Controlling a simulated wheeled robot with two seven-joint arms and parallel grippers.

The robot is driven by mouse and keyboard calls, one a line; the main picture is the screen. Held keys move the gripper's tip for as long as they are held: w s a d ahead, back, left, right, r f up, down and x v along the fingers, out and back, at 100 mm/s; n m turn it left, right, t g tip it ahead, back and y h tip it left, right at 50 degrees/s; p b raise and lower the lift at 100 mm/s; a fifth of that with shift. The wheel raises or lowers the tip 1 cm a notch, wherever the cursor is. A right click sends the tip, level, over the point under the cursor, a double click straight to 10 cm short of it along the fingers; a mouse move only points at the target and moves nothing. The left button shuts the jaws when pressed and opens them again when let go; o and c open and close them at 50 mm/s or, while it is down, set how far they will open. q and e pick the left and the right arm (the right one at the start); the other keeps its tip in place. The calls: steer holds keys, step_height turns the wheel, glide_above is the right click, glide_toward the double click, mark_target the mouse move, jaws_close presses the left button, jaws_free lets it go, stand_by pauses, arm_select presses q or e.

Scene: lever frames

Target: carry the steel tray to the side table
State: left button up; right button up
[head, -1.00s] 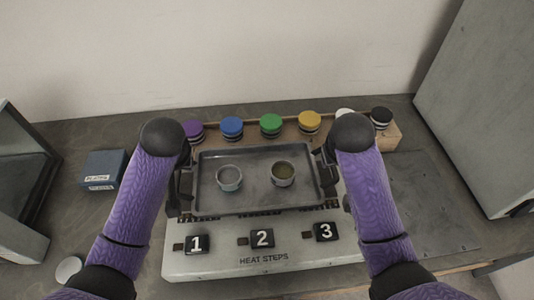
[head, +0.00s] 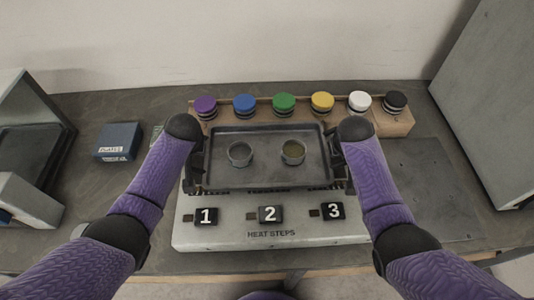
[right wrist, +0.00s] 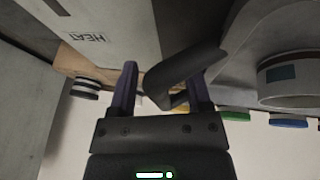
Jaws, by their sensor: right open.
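The steel tray (head: 265,179) sits level over the grey heating unit in the middle of the head view. Two small metal cups stand on it, a left one (head: 240,153) and a right one (head: 293,152). My left gripper (head: 197,167) is at the tray's left end, mostly hidden, so I cannot tell its jaws. My right gripper (head: 336,152) is at the tray's right end. In the right wrist view its fingers (right wrist: 160,78) are apart, with the dark tray handle (right wrist: 185,72) between them. I cannot make out a side table.
The heating unit (head: 270,237) has tiles numbered 1 to 3. Behind the tray, a wooden rack (head: 395,122) holds several colour-lidded jars. A blue box (head: 118,141) lies left. A grey cabinet (head: 490,110) stands right, with a dark flat plate (head: 425,190) before it.

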arm_select(q)
steer(key=shift+f, duration=0.15)
arm_select(e)
steer(key=shift+f, duration=0.15)
arm_select(q)
steer(key=shift+c, duration=0.3)
arm_select(e)
steer(key=shift+c, duration=0.3)
arm_select(q)
jaws_close()
arm_select(e)
jaws_close()
arm_select(q)
steer(key=shift+w, duration=0.1)
